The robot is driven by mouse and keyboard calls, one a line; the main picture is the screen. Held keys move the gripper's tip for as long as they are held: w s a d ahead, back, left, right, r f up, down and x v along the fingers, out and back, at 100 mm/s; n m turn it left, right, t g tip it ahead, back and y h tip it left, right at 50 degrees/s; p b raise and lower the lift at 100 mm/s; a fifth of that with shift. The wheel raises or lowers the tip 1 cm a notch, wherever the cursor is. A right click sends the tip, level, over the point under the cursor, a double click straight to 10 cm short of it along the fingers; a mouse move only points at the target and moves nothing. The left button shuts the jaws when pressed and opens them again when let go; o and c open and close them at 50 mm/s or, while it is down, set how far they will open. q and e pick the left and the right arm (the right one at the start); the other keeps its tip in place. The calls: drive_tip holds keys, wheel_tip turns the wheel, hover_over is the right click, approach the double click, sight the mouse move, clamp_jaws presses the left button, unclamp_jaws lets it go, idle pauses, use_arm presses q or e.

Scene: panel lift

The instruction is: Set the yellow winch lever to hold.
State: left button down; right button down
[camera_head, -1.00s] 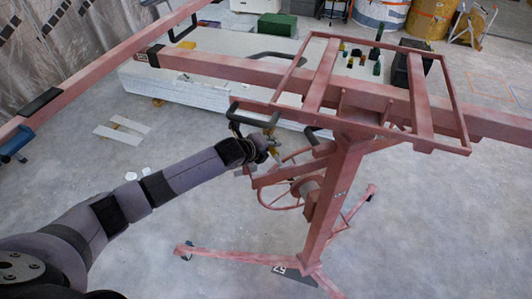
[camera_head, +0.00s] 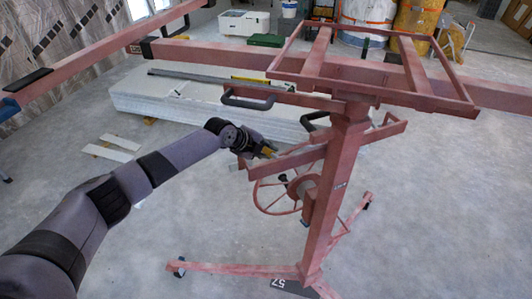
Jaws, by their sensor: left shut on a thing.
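The red panel lift stands right of centre, with its upright post (camera_head: 333,190) on a splayed base. The spoked winch wheel (camera_head: 290,208) is on the left side of the post. My left arm reaches in from the left, and my left gripper (camera_head: 262,151) is at the end of a red bar above the wheel. The yellow winch lever (camera_head: 267,152) shows as a small patch at the fingertips. My left gripper is shut on it, though the fingers partly hide it. The lever's exact setting is too small to tell. My right gripper is not in view.
The lift's red cradle frame (camera_head: 390,82) and a black handle (camera_head: 248,101) are above my gripper. A stack of white panels (camera_head: 190,98) lies behind. Two pale strips (camera_head: 118,142) lie on the floor at left. The floor on the right is clear.

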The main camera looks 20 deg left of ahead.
use_arm(q)
drive_tip(key=shift+f, duration=0.15)
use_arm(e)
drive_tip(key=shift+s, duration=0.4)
use_arm(q)
drive_tip(key=c, duration=1.5)
unclamp_jaws()
drive_tip(key=shift+o, duration=0.2)
drive_tip(key=v, duration=1.2)
drive_tip(key=shift+d, duration=0.1)
